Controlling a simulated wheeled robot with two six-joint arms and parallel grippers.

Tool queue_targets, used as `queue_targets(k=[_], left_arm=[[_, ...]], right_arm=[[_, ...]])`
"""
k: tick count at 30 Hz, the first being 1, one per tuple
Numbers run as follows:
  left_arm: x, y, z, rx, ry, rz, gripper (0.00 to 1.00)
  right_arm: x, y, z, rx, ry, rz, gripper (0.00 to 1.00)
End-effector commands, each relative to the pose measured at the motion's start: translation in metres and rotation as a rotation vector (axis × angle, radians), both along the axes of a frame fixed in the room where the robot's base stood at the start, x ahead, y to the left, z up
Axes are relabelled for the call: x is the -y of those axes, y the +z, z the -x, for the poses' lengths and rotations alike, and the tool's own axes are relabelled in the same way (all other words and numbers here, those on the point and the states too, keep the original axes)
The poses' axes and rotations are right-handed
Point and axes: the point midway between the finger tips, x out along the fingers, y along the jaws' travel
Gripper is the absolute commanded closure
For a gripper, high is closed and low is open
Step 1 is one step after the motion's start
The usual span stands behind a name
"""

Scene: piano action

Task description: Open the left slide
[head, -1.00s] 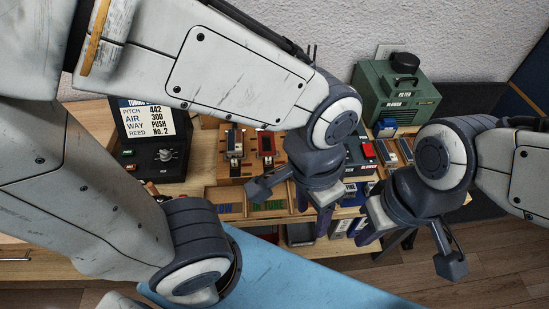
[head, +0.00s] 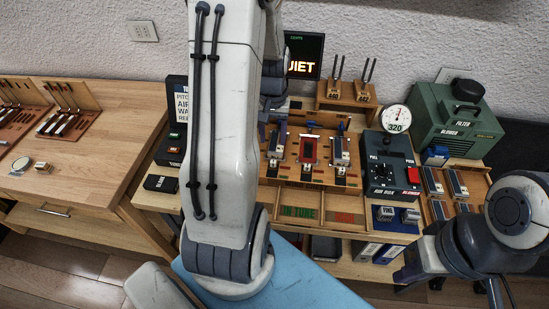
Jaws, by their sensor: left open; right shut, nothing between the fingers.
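A wooden fixture (head: 322,172) stands on the bench in the middle of the head view. It carries a red-framed piece (head: 309,150) in the centre, with a metal-topped slide unit on each side. The left slide (head: 277,143) is partly hidden by my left arm; the right slide (head: 340,150) is in plain view. My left gripper (head: 263,132) is open beside the left slide, mostly hidden behind my own forearm. I cannot tell whether it touches the slide. My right gripper (head: 440,268) is shut and empty at the lower right, away from the fixture.
A grey control box (head: 390,165) with a red button and a gauge (head: 397,119) stand right of the fixture. A green blower (head: 460,128) is behind them. Trays of reeds (head: 457,185) lie on the right. A second bench (head: 75,150) is at the left.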

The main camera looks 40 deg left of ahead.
Motion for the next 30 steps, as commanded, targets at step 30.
queue_targets(k=[30], left_arm=[[0.001,-0.101,0.000,0.000,-0.001,0.000,0.45]], right_arm=[[0.000,0.013,0.000,0.000,-0.001,0.000,1.00]])
